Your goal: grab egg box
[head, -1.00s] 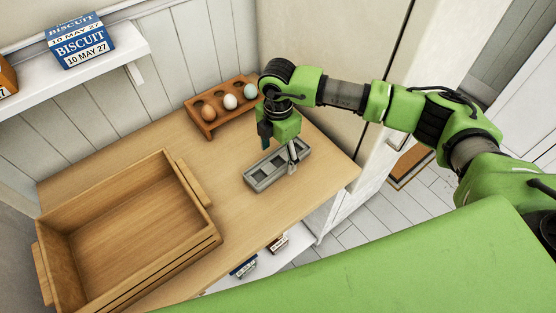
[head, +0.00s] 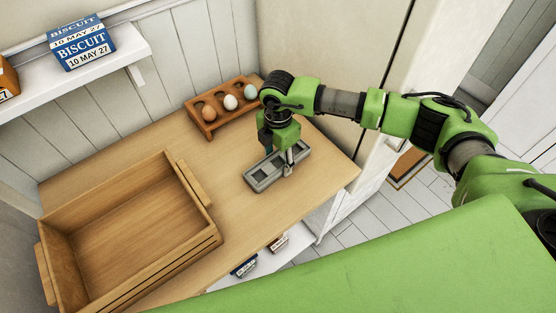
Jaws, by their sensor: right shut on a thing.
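The egg box (head: 262,178) is a grey, open carton with several square hollows, lying on the wooden tabletop near its right end. My right gripper (head: 279,160) reaches down from above and is shut on the egg box across its middle. The box still appears to rest on the table. The hollows that show look empty; the gripper covers part of the box. My left gripper is not in view.
A wooden egg rack (head: 208,131) with three eggs stands behind, near the wall. A large empty wooden crate (head: 208,236) fills the table's left. A blue biscuit box (head: 81,43) sits on the white wall shelf (head: 121,62). Small boxes lie on a lower shelf.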

